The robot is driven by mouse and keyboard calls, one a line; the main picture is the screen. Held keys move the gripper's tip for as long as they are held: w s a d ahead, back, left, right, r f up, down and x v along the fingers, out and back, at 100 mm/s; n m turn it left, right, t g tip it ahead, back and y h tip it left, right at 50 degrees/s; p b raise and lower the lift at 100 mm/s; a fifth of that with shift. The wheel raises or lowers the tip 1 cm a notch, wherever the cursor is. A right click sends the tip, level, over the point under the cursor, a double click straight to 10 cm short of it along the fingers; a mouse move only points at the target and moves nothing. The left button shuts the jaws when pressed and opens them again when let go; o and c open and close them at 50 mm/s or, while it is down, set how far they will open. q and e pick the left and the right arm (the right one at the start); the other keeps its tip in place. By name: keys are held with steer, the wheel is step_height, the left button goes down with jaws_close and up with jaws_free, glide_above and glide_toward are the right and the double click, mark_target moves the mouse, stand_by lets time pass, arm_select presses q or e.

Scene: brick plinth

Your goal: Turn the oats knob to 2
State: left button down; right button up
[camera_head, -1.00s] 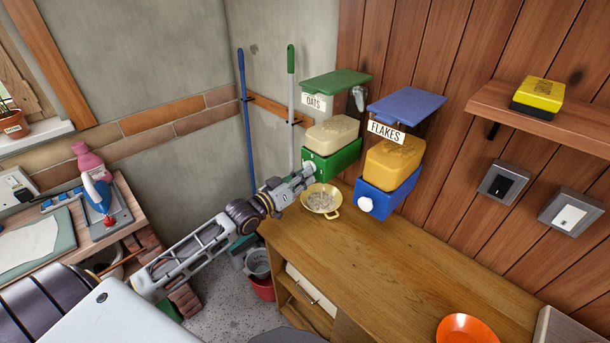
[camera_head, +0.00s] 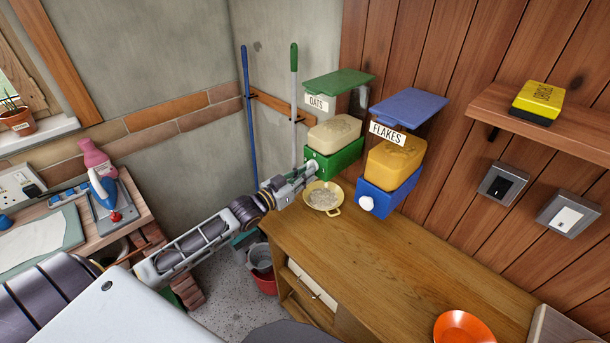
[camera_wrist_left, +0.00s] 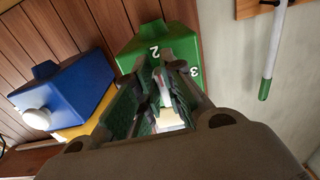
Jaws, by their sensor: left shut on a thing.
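The oats dispenser, labelled OATS, has a green lid (camera_head: 338,86), a pale bin (camera_head: 335,132) and a green base (camera_head: 345,158). My left gripper (camera_head: 309,172) reaches the front of that base from the left. In the left wrist view its fingers (camera_wrist_left: 160,95) are shut on the pale oats knob (camera_wrist_left: 163,88), which is mostly hidden between them. The knob's exact setting cannot be read. My right gripper is not in view.
A yellow pan (camera_head: 336,208) with pale flakes sits on the wooden counter (camera_head: 400,260) below the oats dispenser. The blue-based flakes dispenser (camera_head: 390,192), with its white knob (camera_head: 366,204), stands close on the right. An orange dish (camera_head: 463,328) is at the near right; the counter between is clear.

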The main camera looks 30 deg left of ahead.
arm_select(q)
steer(key=shift+f, duration=0.15)
steer(key=c, duration=1.5)
jaws_free()
steer(key=shift+s+a, duration=0.1)
steer(key=shift+s, duration=0.1)
steer(key=shift+v, duration=5.75)
